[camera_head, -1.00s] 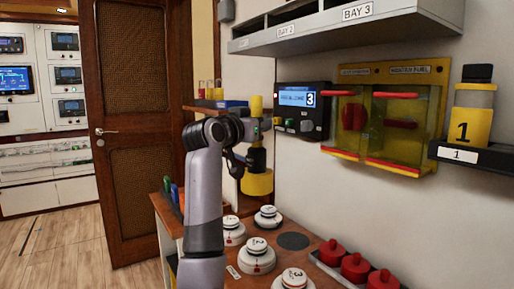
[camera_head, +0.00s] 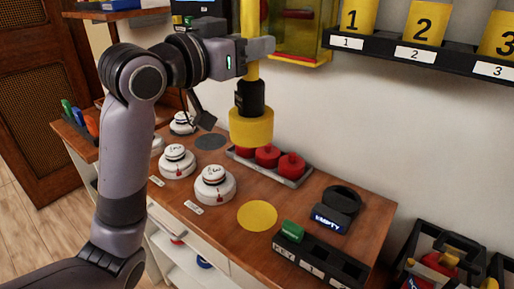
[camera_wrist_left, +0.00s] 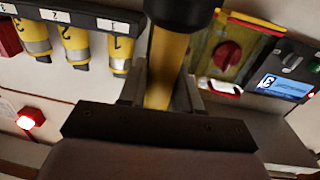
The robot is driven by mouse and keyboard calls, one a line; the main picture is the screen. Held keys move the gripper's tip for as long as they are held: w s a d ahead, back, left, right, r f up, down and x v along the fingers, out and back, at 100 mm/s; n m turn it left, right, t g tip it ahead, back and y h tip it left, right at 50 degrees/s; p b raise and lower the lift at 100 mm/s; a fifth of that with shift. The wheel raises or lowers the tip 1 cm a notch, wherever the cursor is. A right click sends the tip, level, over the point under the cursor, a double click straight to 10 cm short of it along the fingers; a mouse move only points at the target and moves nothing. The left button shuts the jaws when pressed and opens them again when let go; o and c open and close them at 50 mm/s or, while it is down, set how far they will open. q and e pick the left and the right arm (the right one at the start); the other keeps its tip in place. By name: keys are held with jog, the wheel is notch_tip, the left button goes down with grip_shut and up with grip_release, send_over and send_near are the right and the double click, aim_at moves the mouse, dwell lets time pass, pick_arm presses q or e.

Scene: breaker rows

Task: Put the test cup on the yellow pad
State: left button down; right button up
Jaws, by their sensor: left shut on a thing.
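The test cup (camera_head: 251,127) is a yellow and black piece with a yellow upright handle, a black middle and a wide yellow lower end. My left gripper (camera_head: 257,46) is shut on its handle and holds it upright above the worktop. In the left wrist view, the handle (camera_wrist_left: 166,72) stands between the fingers of my left gripper (camera_wrist_left: 164,95). The yellow pad (camera_head: 257,215) is a flat round disc on the wooden worktop, bare, below and slightly right of the cup in the head view. My right gripper is not in view.
A tray of red knobbed pieces (camera_head: 267,156) stands behind the pad. White dial pieces (camera_head: 215,184) stand left of it. A black key rack (camera_head: 319,262) and an "EMPTY" holder (camera_head: 341,200) are to the right. Numbered yellow canisters (camera_head: 425,25) stand on a wall shelf.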

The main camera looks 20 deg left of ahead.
pick_arm(q)
jog(key=shift+s+d+f+h, duration=0.3)
jog(key=shift+s+d+f, duration=0.25)
jog(key=shift+d+f, duration=0.15)
pick_arm(e)
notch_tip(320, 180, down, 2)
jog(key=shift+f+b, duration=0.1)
jog(key=shift+b, duration=1)
pick_arm(q)
notch_tip(320, 180, down, 19)
jog(key=shift+b, duration=0.4)
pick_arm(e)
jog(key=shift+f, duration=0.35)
pick_arm(q)
jog(key=shift+f, duration=0.15)
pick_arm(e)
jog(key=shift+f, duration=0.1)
pick_arm(q)
jog(key=c, duration=0.8)
grip_release()
jog(key=shift+f, duration=0.1)
